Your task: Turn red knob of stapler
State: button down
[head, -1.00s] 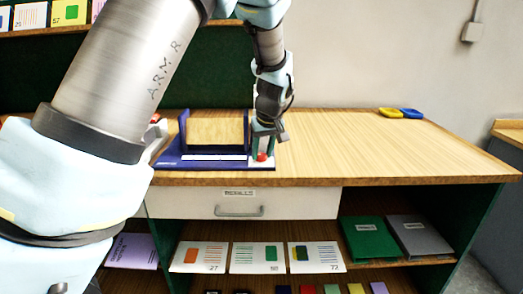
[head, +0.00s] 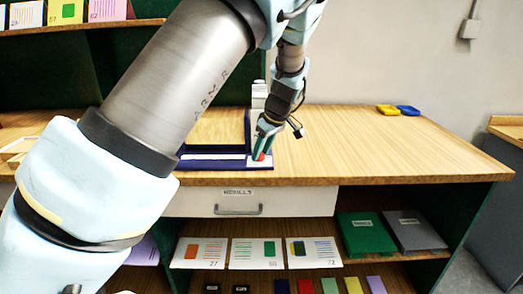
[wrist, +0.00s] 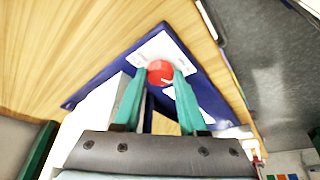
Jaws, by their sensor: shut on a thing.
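The red knob (wrist: 160,73) sits on a white plate at one end of the dark blue stapler base (wrist: 205,92). In the wrist view my gripper (wrist: 160,84) has its two green fingers on either side of the knob, shut on it. In the head view my gripper (head: 262,153) reaches down from above at the stapler's right front corner, tilted. A bit of the red knob (head: 261,156) shows between the fingertips. The stapler (head: 215,163) lies on the wooden desk top, partly hidden behind my arm.
The desk top (head: 370,150) is clear to the right. Yellow and blue items (head: 398,110) lie at its far right. Below are a white drawer (head: 237,203) labelled REFILLS and a shelf with cards and folders (head: 368,235).

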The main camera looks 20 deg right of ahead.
jog(key=shift+f, duration=0.1)
jog(key=shift+c, duration=2.3)
grip_release()
jog(key=b+v, duration=0.2)
jog(key=v, duration=0.9)
jog(key=shift+f, duration=0.1)
